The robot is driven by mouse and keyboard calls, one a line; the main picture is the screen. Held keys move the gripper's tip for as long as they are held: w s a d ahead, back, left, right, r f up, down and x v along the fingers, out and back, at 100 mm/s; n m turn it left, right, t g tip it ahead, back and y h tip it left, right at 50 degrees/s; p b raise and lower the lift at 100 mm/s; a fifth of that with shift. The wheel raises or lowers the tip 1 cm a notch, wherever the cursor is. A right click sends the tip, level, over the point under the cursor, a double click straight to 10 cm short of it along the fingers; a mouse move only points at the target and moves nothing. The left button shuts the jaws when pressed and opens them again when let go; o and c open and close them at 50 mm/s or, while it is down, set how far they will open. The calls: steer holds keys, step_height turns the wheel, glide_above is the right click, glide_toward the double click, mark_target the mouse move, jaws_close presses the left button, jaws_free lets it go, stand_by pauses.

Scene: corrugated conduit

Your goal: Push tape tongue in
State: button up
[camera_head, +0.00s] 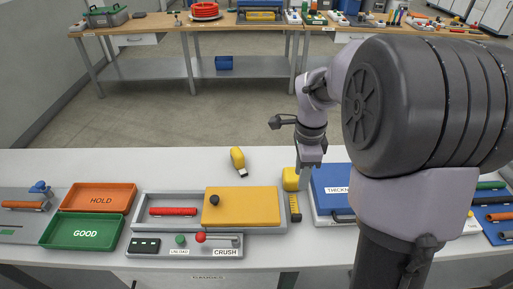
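A yellow tape measure (290,180) stands on the white bench, between the yellow-covered fixture and the blue box. Its tape tongue (295,208), a dark strip with yellow, sticks out toward the front edge of the bench. My gripper (303,180) points down right at the tape measure's right side. The fingers are small and partly hidden, so I cannot tell whether they touch the case or how far apart they are.
A crush fixture (139,214) with a red conduit piece (172,211) and yellow cover (258,208) stands left. Its control panel (150,256) is in front. Orange HOLD (75,198) and green GOOD (60,242) trays lie farther left. A blue box (328,176) stands right. A yellow tool (238,158) lies behind.

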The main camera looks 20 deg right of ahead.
mark_target(297, 215)
steer(key=f+b, duration=0.2)
steer(key=f, duration=0.3)
steer(key=s+f+b, duration=0.1)
steer(key=f+b, duration=0.1)
steer(key=f, duration=0.4)
steer(key=s+f+b, duration=0.1)
steer(key=f+b, duration=0.2)
steer(key=f, duration=0.3)
steer(key=shift+d, duration=0.1)
steer(key=shift+r, duration=0.1)
steer(key=shift+w, duration=0.1)
jaws_close()
